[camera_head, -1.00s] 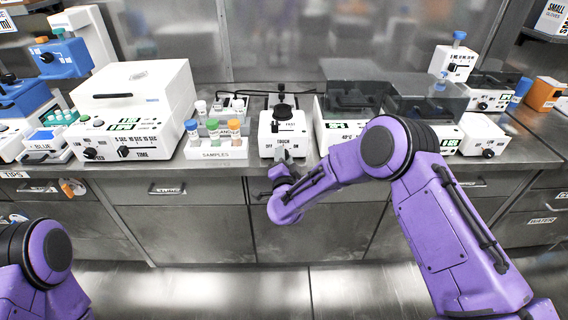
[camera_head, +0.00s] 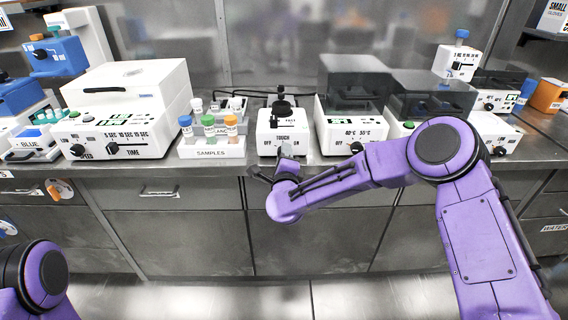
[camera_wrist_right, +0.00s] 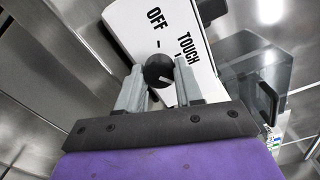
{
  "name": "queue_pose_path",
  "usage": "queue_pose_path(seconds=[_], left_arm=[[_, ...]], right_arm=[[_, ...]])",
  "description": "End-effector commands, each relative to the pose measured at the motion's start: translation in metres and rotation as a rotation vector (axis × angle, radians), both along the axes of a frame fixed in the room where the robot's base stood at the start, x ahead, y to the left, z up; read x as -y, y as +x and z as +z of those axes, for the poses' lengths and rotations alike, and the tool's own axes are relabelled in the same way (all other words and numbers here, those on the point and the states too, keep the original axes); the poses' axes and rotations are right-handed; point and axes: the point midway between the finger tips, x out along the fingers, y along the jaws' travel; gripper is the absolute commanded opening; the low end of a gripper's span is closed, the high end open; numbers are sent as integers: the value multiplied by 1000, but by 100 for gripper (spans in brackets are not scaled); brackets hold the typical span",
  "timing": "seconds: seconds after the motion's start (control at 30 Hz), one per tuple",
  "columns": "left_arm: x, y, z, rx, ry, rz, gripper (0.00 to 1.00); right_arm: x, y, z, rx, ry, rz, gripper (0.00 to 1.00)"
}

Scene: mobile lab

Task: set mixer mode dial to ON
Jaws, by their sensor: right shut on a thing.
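The mixer (camera_head: 284,122) is a small white box with a black top, at the middle of the counter. Its front carries a black mode dial, which shows in the wrist view (camera_wrist_right: 158,71) with a light mark pointing roughly right. OFF and TOUCH are printed around it; the ON label cannot be read there. My right gripper (camera_wrist_right: 161,82) is shut on the dial, one grey finger on each side. In the head view the right gripper (camera_head: 283,158) is at the mixer's front and partly hides it. My left gripper is not in view; only part of that arm shows at lower left.
A sample rack (camera_head: 211,148) with capped tubes stands just left of the mixer. A white device with a dark lid (camera_head: 352,132) stands close on its right. A large white box with dials (camera_head: 125,112) is further left. Drawers and floor lie in front.

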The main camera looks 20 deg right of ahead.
Motion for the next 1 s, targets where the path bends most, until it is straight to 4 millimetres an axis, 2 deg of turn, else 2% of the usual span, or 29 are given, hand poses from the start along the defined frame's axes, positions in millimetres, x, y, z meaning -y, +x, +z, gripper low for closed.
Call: queue_pose_path(seconds=[0.03, 0.1, 0.4, 1.0], left_arm=[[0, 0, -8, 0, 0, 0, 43], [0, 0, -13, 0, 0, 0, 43], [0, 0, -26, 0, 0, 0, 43], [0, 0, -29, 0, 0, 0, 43]], right_arm=[[0, 0, -6, 6, 31, 2, 5], [-1, 0, -5, 19, 76, 3, 5], [-1, -1, -4, 56, 207, 3, 5], [-1, -1, -2, 66, 247, 3, 5]])
